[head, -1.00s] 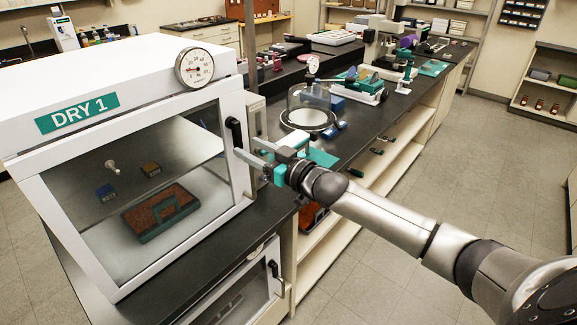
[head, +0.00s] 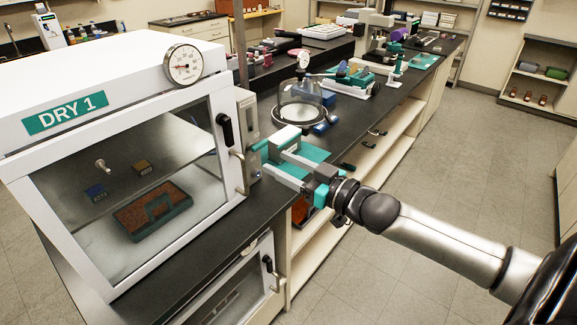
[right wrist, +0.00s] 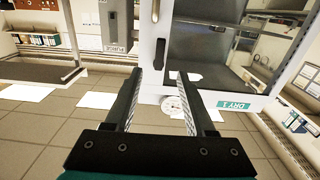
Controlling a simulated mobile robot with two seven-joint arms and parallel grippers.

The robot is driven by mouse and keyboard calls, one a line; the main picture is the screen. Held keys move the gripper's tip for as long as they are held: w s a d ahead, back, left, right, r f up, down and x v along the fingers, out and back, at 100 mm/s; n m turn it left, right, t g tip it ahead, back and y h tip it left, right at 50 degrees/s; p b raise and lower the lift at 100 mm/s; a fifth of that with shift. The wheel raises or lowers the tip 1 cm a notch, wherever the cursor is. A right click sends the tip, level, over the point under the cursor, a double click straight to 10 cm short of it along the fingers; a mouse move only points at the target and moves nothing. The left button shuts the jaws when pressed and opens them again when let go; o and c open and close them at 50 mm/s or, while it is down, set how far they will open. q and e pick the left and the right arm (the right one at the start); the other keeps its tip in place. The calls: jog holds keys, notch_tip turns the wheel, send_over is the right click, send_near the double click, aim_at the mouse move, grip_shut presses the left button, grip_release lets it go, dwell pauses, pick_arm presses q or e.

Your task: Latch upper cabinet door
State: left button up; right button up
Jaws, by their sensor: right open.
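The upper cabinet (head: 110,60), labelled DRY 1, has a white-framed glass door (head: 130,180) that looks closed; I cannot tell if it is fully flush. A black latch handle (head: 225,131) stands upright on the door's right edge, with a silver pull bar (head: 239,170) below it. My right gripper (head: 262,161) is open and empty, just right of the pull bar and apart from the latch. In the right wrist view the open fingers (right wrist: 159,92) point toward the upside-down cabinet, with the latch (right wrist: 156,11) and pull bar (right wrist: 159,54) ahead. My left gripper is out of view.
A round dial gauge (head: 182,65) sits on the cabinet's top front edge. A lower cabinet (head: 235,295) with its own black handle is below. A glass bell jar (head: 302,103) and other items stand on the black bench to the right. The floor aisle is open.

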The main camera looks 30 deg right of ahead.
jog(key=shift+s+d, duration=0.2)
jog(key=shift+s, duration=0.4)
jog(key=s+d+f+m+g+h+b, duration=0.1)
jog(key=s+d+f+g+h+b, duration=0.2)
jog(key=f, duration=0.9)
jog(key=d+f+m+h, duration=0.2)
jog(key=d+f, duration=0.2)
jog(key=f, duration=0.7)
jog(key=s+f+g+h+b, duration=0.15)
jog(key=s+f, duration=0.25)
jog(key=f, duration=0.5)
jog(key=s+f+g+b, duration=0.1)
jog(key=s+f+g, duration=0.2)
jog(key=s+f, duration=0.35)
jog(key=s+a+f+g+b, duration=0.1)
jog(key=s+a+f, duration=0.3)
jog(key=s+f, duration=0.4)
jog(key=s+a+f+g+b, duration=0.2)
jog(key=s+a+f+g, duration=0.2)
jog(key=s+f, duration=0.4)
jog(key=s+a+f+n+g+b, duration=0.1)
jog(key=s+a+f+g, duration=0.2)
jog(key=s+a+f, duration=0.3)
jog(key=s+f, duration=0.3)
jog(key=s, duration=0.1)
jog(key=shift+s+a, duration=0.25)
jog(key=shift+s, duration=0.15)
